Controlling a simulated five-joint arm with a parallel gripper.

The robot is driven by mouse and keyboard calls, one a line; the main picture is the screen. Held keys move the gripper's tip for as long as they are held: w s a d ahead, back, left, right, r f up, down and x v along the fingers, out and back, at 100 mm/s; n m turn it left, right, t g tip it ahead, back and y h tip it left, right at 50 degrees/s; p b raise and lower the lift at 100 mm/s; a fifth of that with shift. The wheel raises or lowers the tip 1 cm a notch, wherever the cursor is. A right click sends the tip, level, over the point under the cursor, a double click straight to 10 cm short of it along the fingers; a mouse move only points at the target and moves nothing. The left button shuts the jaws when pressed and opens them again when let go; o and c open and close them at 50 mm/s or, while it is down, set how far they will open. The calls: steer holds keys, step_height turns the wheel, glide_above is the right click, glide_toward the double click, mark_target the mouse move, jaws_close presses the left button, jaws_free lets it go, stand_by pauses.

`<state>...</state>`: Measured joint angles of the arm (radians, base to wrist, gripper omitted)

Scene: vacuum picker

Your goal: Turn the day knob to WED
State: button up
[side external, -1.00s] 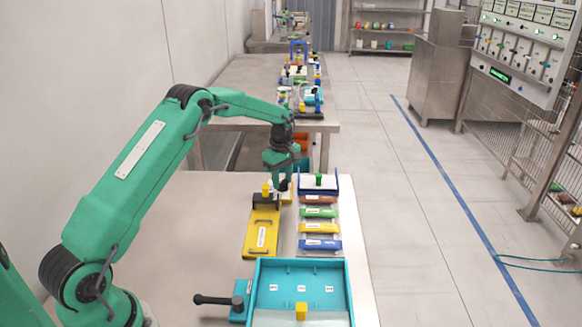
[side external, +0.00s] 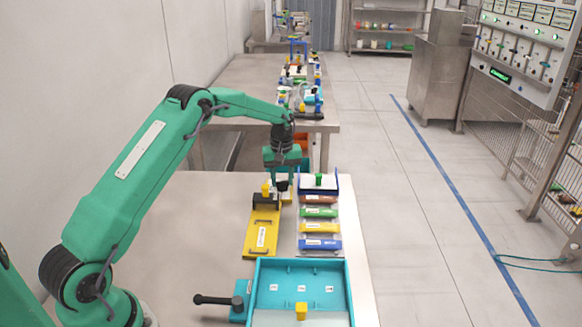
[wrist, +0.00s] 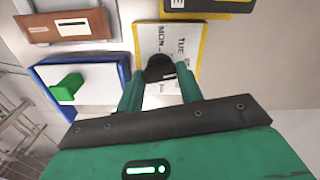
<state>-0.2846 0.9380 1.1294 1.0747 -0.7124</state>
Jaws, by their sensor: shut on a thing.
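The black day knob (wrist: 158,67) stands on a white day panel (wrist: 150,36) with a yellow edge in the wrist view. The words MON and TUE show on the panel beside the knob; I cannot see WED. My gripper (wrist: 160,80) is shut on the knob, one green finger on each side. I cannot make out where the knob points. In the side view my gripper (side external: 283,183) hangs down at the panel (side external: 287,195), which is mostly hidden behind it and small.
A blue-edged white box with a green handle (wrist: 68,88) stands beside the panel. Coloured blocks (side external: 320,227) lie in a row nearer the camera. A yellow plate (side external: 262,235) and a turquoise tray (side external: 254,290) are also on the table. The table's left part is clear.

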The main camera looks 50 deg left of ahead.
mark_target(282, 181)
steer(key=shift+r+m, duration=0.1)
steer(key=shift+m, duration=1)
steer(key=o, duration=1)
step_height(282, 181, up, 7)
steer(key=shift+r, duration=0.4)
